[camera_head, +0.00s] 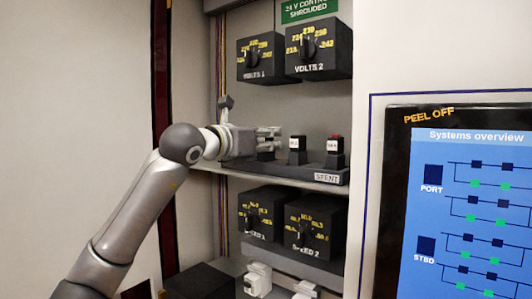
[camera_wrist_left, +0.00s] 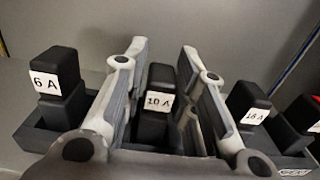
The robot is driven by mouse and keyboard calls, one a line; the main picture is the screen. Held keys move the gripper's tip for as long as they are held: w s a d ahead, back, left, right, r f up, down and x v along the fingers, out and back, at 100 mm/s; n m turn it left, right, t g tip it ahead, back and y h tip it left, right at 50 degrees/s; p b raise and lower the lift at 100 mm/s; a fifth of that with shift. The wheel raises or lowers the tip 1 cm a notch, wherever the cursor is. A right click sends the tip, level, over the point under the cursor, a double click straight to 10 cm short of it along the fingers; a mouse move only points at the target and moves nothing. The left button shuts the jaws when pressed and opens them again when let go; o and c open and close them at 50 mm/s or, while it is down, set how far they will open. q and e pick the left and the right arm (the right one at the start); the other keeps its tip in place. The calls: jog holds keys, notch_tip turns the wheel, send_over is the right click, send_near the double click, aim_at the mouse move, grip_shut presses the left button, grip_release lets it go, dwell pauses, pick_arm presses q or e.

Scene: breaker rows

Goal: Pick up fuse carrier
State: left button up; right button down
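A row of black fuse carriers stands upright in a dark tray (camera_head: 300,173) on the cabinet shelf. In the left wrist view they are the 6 A carrier (camera_wrist_left: 57,85), the 10 A carrier (camera_wrist_left: 154,103), the 16 A carrier (camera_wrist_left: 246,107) and, at the right edge, one with a red top (camera_wrist_left: 303,120). My left gripper (camera_head: 277,138) is open, its fingers on either side of the 10 A carrier. Gaps show between that carrier and the fingertips (camera_wrist_left: 165,52). In the head view the gripper hides much of the row's left part. My right gripper is out of view.
The red-topped carrier (camera_head: 334,152) stands above a SPENT label (camera_head: 327,177). VOLTS boxes with knobs (camera_head: 266,58) hang above the tray, and SPEED boxes (camera_head: 308,222) sit below the shelf. A systems screen (camera_head: 465,200) is at right.

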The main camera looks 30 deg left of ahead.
pick_arm(q)
grip_shut()
